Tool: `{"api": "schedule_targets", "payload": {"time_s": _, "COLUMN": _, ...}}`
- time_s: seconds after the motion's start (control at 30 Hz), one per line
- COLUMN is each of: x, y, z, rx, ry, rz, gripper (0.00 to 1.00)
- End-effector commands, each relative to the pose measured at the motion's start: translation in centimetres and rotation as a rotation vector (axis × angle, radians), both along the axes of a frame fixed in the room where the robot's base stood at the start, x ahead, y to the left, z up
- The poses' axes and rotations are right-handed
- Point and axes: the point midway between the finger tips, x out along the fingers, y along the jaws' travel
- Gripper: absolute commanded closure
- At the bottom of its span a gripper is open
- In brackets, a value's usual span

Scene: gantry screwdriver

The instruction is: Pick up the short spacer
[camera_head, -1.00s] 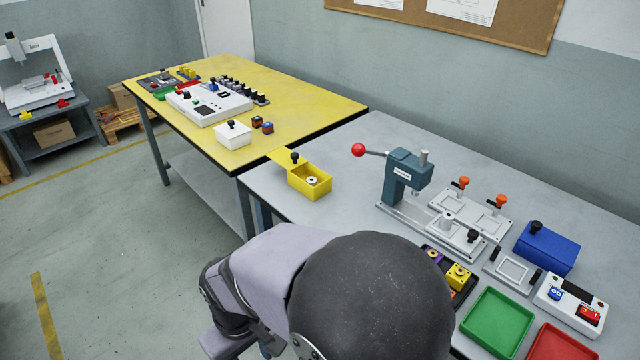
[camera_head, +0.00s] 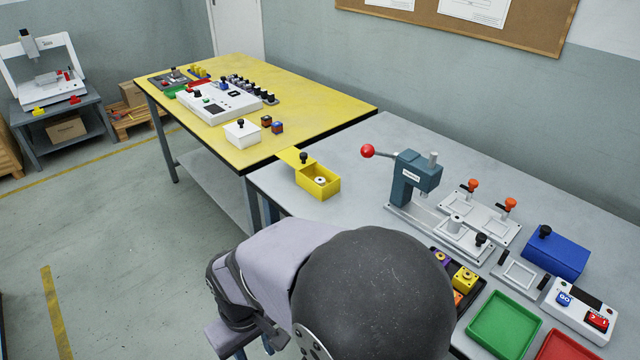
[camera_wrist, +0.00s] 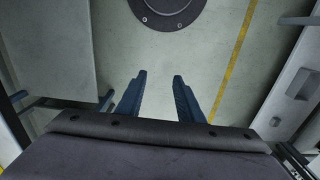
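My gripper (camera_wrist: 160,75) shows in the wrist view with its two blue fingers apart and nothing between them. Bare floor lies beyond them. In the head view my gripper is hidden and only rounded arm parts show at the bottom. I cannot tell which of these, if either, is the short spacer.
A teal press (camera_head: 413,180) with a red-knobbed lever stands on the grey table (camera_head: 350,160). Fixture plates, a blue box (camera_head: 555,255), a green tray (camera_head: 503,325), a red tray (camera_head: 567,347) and a button box (camera_head: 580,308) crowd its right side. A yellow table (camera_head: 300,95) adjoins behind.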

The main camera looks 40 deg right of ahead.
Motion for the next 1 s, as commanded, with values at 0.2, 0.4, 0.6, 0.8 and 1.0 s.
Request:
{"api": "schedule_targets", "payload": {"time_s": 0.2, "x": 5.7, "y": -2.6, "z": 3.1, "rx": -0.025, "ry": -0.031, "rz": -0.139, "gripper": 0.66}}
{"api": "schedule_targets", "payload": {"time_s": 0.4, "x": 13.8, "y": -8.1, "z": 6.7, "rx": -0.068, "ry": -0.080, "rz": -0.369, "gripper": 0.66}}
{"api": "schedule_targets", "payload": {"time_s": 0.6, "x": 20.8, "y": -15.8, "z": 9.4, "rx": -0.117, "ry": -0.141, "rz": -0.621, "gripper": 0.66}}
{"api": "schedule_targets", "payload": {"time_s": 0.8, "x": 25.4, "y": -24.6, "z": 11.1, "rx": -0.170, "ry": -0.206, "rz": -0.876, "gripper": 0.66}}
{"api": "schedule_targets", "payload": {"time_s": 1.0, "x": 27.4, "y": -32.6, "z": 11.9, "rx": -0.217, "ry": -0.272, "rz": -1.099, "gripper": 0.66}}
